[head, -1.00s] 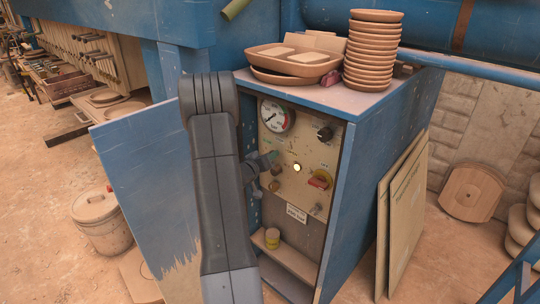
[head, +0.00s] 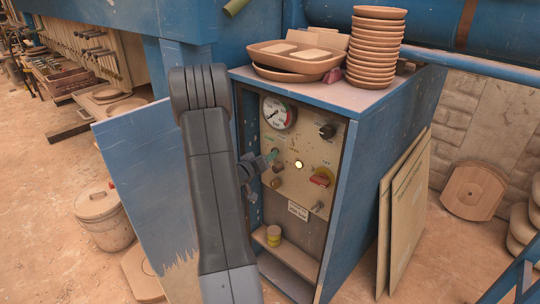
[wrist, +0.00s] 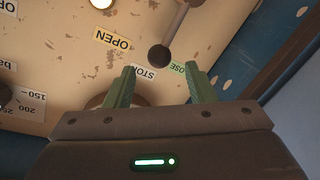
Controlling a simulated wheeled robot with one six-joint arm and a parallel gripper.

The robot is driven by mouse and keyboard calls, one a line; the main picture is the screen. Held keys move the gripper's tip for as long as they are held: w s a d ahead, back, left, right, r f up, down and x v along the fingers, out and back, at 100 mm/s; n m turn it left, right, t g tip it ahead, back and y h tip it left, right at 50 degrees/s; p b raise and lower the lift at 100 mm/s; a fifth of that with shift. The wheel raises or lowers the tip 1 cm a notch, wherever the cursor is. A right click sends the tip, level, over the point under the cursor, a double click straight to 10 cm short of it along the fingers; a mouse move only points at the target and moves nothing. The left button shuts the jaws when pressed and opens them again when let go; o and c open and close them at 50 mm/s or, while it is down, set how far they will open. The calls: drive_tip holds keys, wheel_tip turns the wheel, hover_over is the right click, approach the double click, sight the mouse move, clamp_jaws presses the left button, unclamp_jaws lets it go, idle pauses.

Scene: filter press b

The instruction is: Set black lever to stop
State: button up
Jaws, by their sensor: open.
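The black lever shows in the wrist view as a grey rod with a black ball knob (wrist: 160,55), hanging from the top edge. Its knob end is close to the STOP label (wrist: 143,72), with the OPEN label (wrist: 112,40) to its left and the green CLOSE label (wrist: 180,68) to its right, partly hidden by a finger. My gripper (wrist: 159,68) is open, its two green fingers on either side of the knob. I cannot tell how deep the knob sits between them. In the head view my gripper (head: 268,158) is at the panel's left side, hiding the lever there.
The beige panel (head: 300,150) carries a gauge (head: 278,113), a black knob (head: 326,131), a lit lamp (head: 298,165) and a red switch (head: 322,177). The blue cabinet door (head: 140,180) stands open at left. Trays and a plate stack (head: 376,50) are on top.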

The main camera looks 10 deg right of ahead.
drive_tip(key=v, duration=1)
approach(276, 160)
drive_tip(key=w+d+r, duration=0.3)
drive_tip(key=w+d, duration=0.1)
drive_tip(key=w, duration=0.2)
drive_tip(key=shift+s+d, duration=0.1)
drive_tip(key=shift+d, duration=0.25)
drive_tip(key=shift+r, duration=0.1)
